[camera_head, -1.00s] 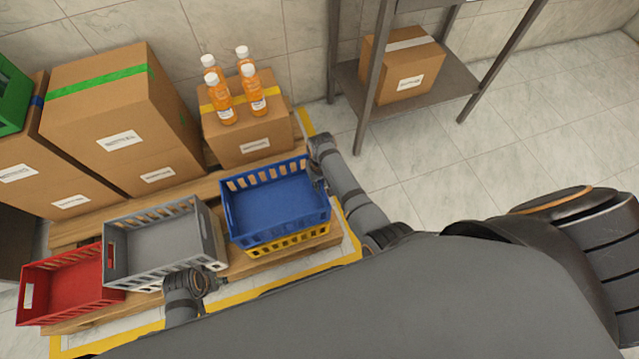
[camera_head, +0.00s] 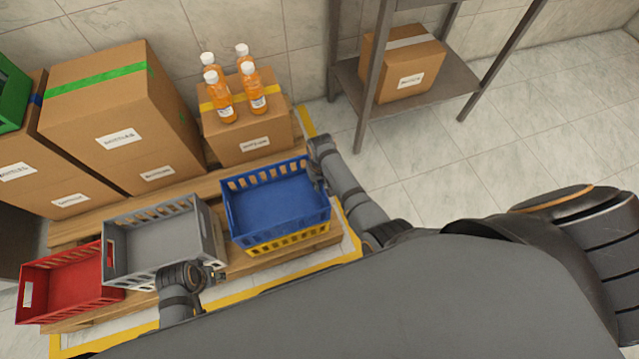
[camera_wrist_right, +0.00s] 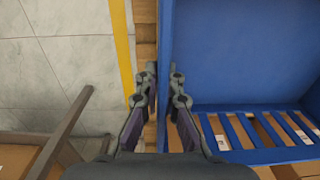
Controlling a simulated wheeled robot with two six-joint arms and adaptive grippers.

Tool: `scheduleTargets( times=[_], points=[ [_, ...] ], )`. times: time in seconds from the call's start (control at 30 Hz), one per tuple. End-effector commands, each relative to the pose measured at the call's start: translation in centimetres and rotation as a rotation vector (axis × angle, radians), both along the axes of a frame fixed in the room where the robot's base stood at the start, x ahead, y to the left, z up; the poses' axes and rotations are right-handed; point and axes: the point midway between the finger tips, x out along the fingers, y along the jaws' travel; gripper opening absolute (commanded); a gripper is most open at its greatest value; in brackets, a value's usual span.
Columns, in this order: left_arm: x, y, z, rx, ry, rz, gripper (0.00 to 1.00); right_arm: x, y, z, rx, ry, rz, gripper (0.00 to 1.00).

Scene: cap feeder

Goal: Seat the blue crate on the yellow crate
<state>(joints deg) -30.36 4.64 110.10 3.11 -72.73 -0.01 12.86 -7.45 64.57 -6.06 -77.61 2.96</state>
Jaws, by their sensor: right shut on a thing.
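The blue crate (camera_head: 278,203) is over the yellow crate (camera_head: 285,243) at the right end of the pallet. Only a strip of the yellow crate's near side shows below it; the rest is hidden. I cannot tell whether the two rims fully meet. My right gripper (camera_head: 319,176) is at the blue crate's right wall. In the right wrist view its fingers (camera_wrist_right: 163,85) are on both sides of that wall, shut on it, beside the blue crate's floor (camera_wrist_right: 235,55). My left gripper (camera_head: 216,276) is by the near right corner of the grey crate, apart from the blue crate; its jaws are too small to read.
The grey crate (camera_head: 160,242) and a red crate (camera_head: 62,284) stand to the left on the pallet (camera_head: 225,180). Behind are cardboard boxes (camera_head: 120,125), one bearing several orange bottles (camera_head: 222,105). A metal shelf (camera_head: 450,84) stands back right. The floor at right is clear.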

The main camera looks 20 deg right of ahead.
Motion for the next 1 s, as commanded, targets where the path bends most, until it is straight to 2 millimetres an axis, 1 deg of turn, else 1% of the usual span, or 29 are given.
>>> scheduleTargets(
  times=[0.07,1.0],
  points=[
    [0.0,0.0,0.39,0.0,0.0,0.0,0.4,0.16,0.08,0.35,0.003,-0.004,-0.001,0.0],
    [0.02,0.01,0.74,0.0,0.0,0.0,0.4,0.15,0.1,-0.3,0.003,-0.004,-0.001,0.0]
  ],
)
